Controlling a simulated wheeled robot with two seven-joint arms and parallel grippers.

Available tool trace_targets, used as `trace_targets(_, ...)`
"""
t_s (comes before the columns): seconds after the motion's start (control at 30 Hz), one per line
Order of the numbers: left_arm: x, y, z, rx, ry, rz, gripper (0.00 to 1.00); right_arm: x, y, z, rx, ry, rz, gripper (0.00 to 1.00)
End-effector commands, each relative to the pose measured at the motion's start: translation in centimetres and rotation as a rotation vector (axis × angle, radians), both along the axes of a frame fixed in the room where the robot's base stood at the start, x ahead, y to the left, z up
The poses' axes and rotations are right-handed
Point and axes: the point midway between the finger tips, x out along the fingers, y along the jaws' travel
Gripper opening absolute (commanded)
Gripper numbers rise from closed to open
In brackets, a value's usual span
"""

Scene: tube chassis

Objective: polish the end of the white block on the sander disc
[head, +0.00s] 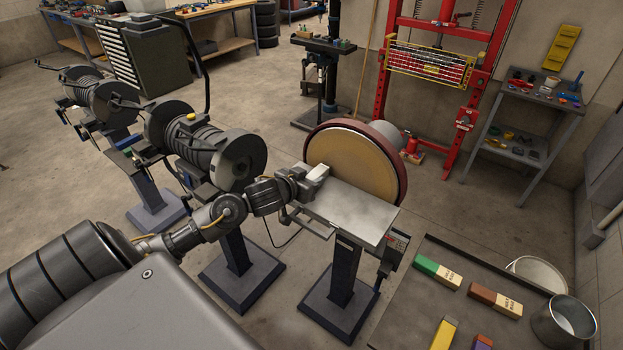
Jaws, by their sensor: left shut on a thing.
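The sander disc (352,160), a tan round face with a red-brown rim, stands upright behind a flat grey metal rest table (352,214). My left gripper (309,178) is at the left end of that table and is shut on the small white block (318,172). The block is held close to the lower left of the disc face. I cannot tell whether its end touches the disc. My gripper hides part of the block. My right gripper is not in view.
Two bench grinders on pedestals (230,158) (105,103) stand to the left. At the lower right a dark bench (400,310) holds several coloured bars, including a green one (438,272), and a metal pot (564,322). A red press (440,90) stands behind.

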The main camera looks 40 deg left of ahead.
Motion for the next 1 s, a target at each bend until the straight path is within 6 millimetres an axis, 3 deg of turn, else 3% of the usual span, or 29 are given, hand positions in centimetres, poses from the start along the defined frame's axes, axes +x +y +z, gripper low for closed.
trace_targets(1.0, -0.11, 0.12, 0.25, -0.001, -0.004, 0.003, 0.08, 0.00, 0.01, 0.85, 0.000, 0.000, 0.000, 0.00)
